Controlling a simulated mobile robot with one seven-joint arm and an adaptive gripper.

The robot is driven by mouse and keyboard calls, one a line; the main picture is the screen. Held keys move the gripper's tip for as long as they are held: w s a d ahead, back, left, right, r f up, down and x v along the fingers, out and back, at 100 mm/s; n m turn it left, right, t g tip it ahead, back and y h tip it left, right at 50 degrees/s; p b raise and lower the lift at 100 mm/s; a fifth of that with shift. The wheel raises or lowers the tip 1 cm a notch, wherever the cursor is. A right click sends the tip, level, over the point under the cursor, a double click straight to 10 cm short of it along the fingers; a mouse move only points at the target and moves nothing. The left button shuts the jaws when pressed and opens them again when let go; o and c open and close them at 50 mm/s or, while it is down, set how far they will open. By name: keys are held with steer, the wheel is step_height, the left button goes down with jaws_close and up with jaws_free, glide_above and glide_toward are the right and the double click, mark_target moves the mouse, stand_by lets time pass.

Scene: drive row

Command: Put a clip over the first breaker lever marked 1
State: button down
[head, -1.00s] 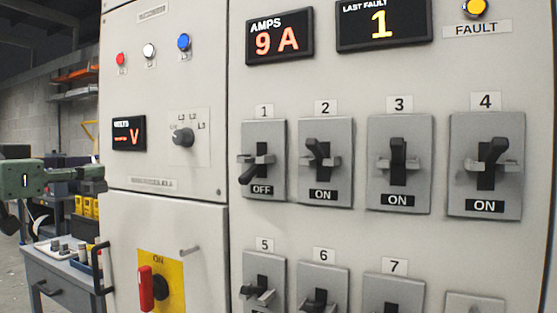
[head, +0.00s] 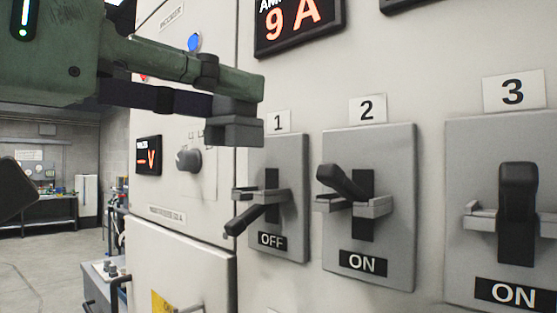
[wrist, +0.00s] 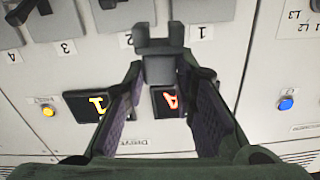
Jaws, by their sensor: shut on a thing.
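Breaker 1 (head: 278,205) is a grey plate at the middle of the head view. Its black lever (head: 247,219) points down and left, over an OFF label, with the number 1 tag (head: 279,122) above. My green gripper (head: 232,95) reaches in from the upper left. It is shut on a grey notched clip (head: 235,130), held up and left of breaker 1, apart from the lever. In the wrist view the clip (wrist: 160,48) sits between the fingertips of my gripper (wrist: 159,70), its two prongs pointing away. Breaker 1's lever is not clear in the wrist view.
Breaker 2 (head: 369,250) and breaker 3 (head: 470,265) stand to the right, levers up, marked ON. A selector knob (head: 188,160) and volts display (head: 148,155) are on the left panel. A grey cart (head: 100,275) stands lower left.

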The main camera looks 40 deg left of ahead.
mark_target(272, 156)
steer(key=w+a+p, duration=0.1)
steer(key=w+a, duration=0.1)
steer(key=w, duration=0.1)
steer(key=w+a, duration=0.2)
steer(key=w, duration=0.1)
steer(key=w+a+f+p, duration=0.1)
steer(key=w+a, duration=0.1)
steer(key=w, duration=0.2)
steer(key=shift+w+a+p, duration=0.1)
steer(key=shift+a+p, duration=0.05)
steer(key=shift+p, duration=0.15)
steer(key=shift+f+p, duration=0.35)
steer(key=shift+f, duration=1.45)
steer(key=c, duration=1.3)
jaws_free()
